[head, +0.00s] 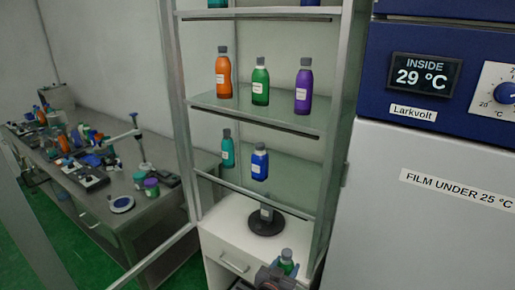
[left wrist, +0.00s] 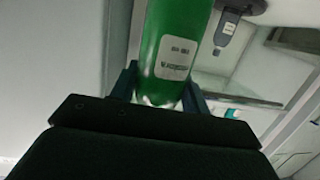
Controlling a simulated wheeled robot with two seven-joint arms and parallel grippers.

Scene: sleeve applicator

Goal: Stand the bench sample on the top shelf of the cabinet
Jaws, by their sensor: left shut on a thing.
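A green bottle with a white label (head: 286,263) is in my left gripper (head: 279,275), low in front of the cabinet. In the left wrist view the bottle (left wrist: 176,55) stands between the two fingers (left wrist: 160,90), which are shut on it. Whether it is the bench sample, I cannot read from its label. The open cabinet (head: 187,120) has glass shelves. The highest shelf in view (head: 260,14) is cut off by the picture's top edge; only the bases of a teal and a blue bottle show on it. My right gripper is not in view.
A middle shelf (head: 245,117) holds orange, green and purple bottles; a lower one holds teal and blue bottles. A dark round stand (head: 266,223) is on the white cabinet base. A blue-topped oven (head: 440,65) stands right. A cluttered bench (head: 110,205) is left.

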